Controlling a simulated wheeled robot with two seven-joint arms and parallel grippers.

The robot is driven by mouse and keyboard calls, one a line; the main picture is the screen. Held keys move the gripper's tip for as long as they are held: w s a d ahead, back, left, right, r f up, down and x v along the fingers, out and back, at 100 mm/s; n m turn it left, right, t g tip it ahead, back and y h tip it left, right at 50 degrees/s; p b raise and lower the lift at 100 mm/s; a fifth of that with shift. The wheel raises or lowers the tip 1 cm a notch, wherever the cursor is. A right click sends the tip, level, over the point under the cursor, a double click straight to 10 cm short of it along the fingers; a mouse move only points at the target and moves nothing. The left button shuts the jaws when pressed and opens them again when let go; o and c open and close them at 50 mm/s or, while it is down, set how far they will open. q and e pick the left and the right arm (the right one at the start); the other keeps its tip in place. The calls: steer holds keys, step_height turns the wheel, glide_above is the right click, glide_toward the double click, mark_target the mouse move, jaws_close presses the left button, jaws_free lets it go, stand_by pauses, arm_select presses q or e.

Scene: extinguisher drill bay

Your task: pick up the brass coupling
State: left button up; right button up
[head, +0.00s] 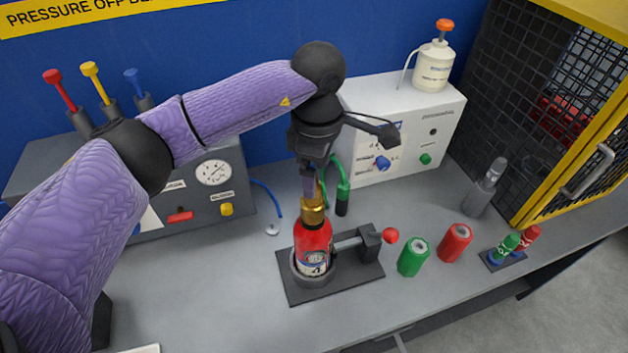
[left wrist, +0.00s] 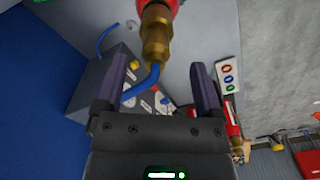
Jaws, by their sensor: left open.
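The brass coupling (head: 313,211) sits on top of a red extinguisher bottle (head: 312,240), which stands upright in a round holder on a dark base plate (head: 353,283). My left gripper (head: 308,192) points down just above the coupling, and one finger partly covers the brass top. In the left wrist view the coupling (left wrist: 156,32) shows at the top, between the lines of the two fingers and just past the tips. I cannot tell whether a finger touches the brass. My right gripper is not in view.
A clamp with a red knob (head: 391,235) stands right of the bottle. A green can (head: 413,257) and a red can (head: 455,243) are farther right. A white box (head: 400,130) stands behind, and a grey gauge box (head: 190,190) at left. The bench front is mostly clear.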

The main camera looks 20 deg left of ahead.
arm_select(q)
steer(key=f, duration=0.3)
steer(key=f+p, duration=0.1)
steer(key=f, duration=0.1)
steer(key=shift+w+a+f, duration=0.2)
steer(key=shift+a+f, duration=0.05)
steer(key=shift+a, duration=0.15)
jaws_close()
